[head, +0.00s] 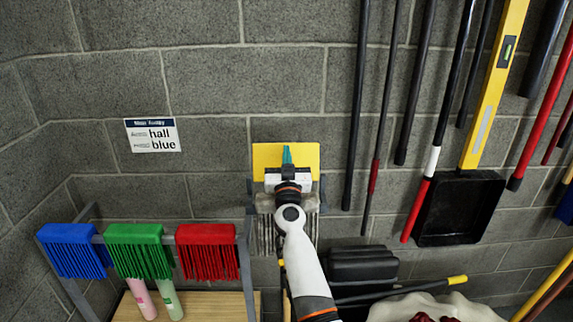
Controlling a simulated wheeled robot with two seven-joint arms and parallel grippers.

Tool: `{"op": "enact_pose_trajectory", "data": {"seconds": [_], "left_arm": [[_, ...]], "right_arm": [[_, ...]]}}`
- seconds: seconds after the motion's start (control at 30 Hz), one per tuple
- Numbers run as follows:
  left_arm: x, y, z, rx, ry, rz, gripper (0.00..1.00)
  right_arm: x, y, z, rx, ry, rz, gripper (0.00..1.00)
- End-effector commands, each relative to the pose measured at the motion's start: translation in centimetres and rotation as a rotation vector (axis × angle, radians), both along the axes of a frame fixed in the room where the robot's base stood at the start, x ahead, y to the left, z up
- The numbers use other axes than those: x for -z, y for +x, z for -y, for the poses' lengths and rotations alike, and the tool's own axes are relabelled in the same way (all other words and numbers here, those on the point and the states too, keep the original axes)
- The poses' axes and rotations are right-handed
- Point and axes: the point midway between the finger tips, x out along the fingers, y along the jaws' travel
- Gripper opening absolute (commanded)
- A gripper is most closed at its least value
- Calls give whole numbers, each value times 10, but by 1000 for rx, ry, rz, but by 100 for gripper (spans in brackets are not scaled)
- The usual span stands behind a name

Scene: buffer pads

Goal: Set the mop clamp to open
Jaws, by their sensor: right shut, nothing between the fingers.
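A yellow plate (264,152) is on the grey block wall, in the middle of the head view. A small teal upright piece (287,155), perhaps the clamp's lever, stands in front of it. My right gripper (288,168) is shut and empty, right at the lower end of the teal piece. I cannot tell whether they touch. Grey mop-like strands (266,232) hang below the plate, partly hidden behind my right arm. The gripper hides the lower middle of the clamp, so its setting cannot be read. My left gripper is not in view.
Blue (73,251), green (138,251) and red (207,252) fringed heads hang on a grey rack at left. Several long handles and a black dustpan (458,208) hang at right. Dark boxy items (362,265) stand below.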

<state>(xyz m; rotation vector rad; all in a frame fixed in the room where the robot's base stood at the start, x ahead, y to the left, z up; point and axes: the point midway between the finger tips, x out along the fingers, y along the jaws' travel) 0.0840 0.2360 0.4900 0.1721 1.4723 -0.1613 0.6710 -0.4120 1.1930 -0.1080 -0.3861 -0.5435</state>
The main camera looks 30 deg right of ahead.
Motion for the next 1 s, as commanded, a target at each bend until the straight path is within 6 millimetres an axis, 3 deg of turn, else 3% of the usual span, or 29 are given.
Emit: {"op": "enact_pose_trajectory", "data": {"seconds": [0.03, 0.23, 1.0], "left_arm": [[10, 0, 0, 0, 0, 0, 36], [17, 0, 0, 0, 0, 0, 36], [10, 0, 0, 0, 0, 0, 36]], "right_arm": [[6, 3, 2, 0, -2, 1, 0], [6, 11, 6, 0, -2, 0, 0], [5, 21, 13, -1, -2, 0, 0]]}}
